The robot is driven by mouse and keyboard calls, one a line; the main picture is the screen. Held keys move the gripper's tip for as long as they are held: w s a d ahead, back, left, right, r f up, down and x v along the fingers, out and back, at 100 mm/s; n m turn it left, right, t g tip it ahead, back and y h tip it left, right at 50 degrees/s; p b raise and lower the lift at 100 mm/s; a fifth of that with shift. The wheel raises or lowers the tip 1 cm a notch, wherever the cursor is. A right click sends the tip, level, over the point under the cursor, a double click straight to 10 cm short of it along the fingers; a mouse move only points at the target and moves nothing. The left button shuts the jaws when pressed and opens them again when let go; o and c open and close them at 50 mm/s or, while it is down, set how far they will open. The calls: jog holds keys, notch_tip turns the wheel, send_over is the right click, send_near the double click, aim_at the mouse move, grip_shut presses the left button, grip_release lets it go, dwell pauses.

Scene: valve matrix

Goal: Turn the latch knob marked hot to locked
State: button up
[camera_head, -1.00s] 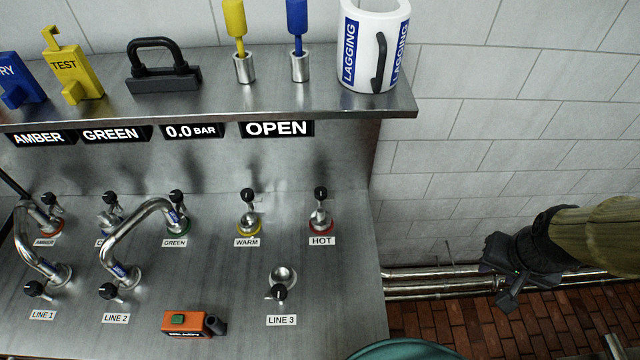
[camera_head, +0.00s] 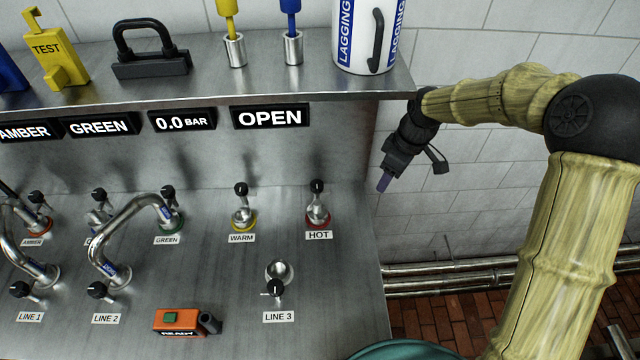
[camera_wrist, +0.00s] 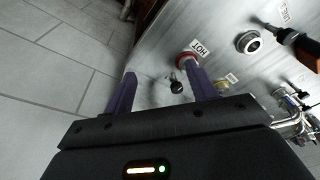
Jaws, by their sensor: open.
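The hot latch knob (camera_head: 317,188) is black, on a metal port with a red ring above the HOT label (camera_head: 319,235), at the right end of the back row in the head view. In the wrist view the knob (camera_wrist: 177,84) shows between my finger lines, beyond the tips, with the red-ringed port beside it. My gripper (camera_head: 384,180) is open and empty, to the right of the knob and apart from it, just off the panel's right edge. Its two purple fingers also show in the wrist view (camera_wrist: 162,77). The OPEN display (camera_head: 271,117) hangs above.
The warm knob (camera_head: 241,189) is left of hot. The line 3 knob (camera_head: 275,288) is in front. Curved hoses (camera_head: 125,225) cross the left side. An orange box (camera_head: 179,322) lies at the front.

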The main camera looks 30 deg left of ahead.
aim_at(317, 184)
jog(key=w+a+f+n+g+y+b, duration=0.2)
jog(key=a+n, duration=0.6)
jog(key=a, duration=0.7)
jog(key=shift+w+a+f, duration=0.2)
jog(key=shift+w+f, duration=0.35)
jog(key=shift+w, duration=0.1)
jog(key=p+x, duration=0.3)
jog(key=x, duration=0.9)
jog(key=c, duration=1)
